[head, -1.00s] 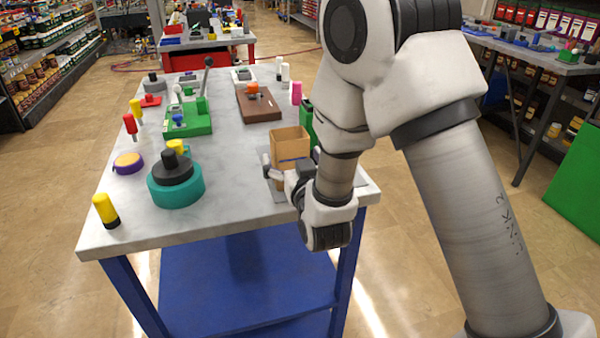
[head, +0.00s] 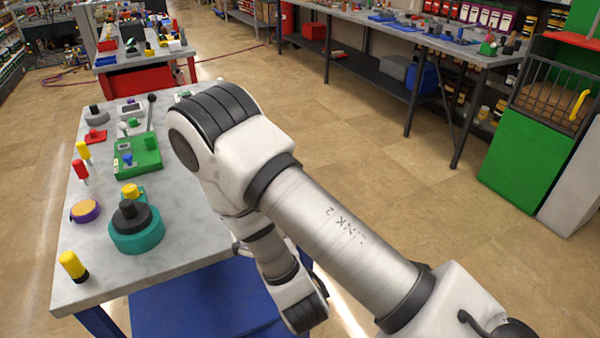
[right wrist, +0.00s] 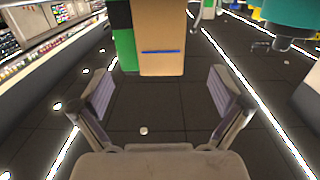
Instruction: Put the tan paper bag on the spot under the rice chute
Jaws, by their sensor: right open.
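The tan paper bag (right wrist: 161,45) shows at the top middle of the right wrist view, with a thin dark blue line across it. In the head view my right arm hides it. My right gripper (right wrist: 162,92) is open, its two fingers spread wide, with the bag ahead of the fingertips and no grip on it. In the head view my right arm hides most of this gripper at the table's near right edge. My left gripper is not in view. I cannot pick out the rice chute for certain.
The grey table (head: 190,235) holds a teal round part (head: 136,237), a green fixture (head: 138,155) and yellow-handled pieces. A green bin with brown contents (head: 525,155) stands at the far right. Open floor lies between.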

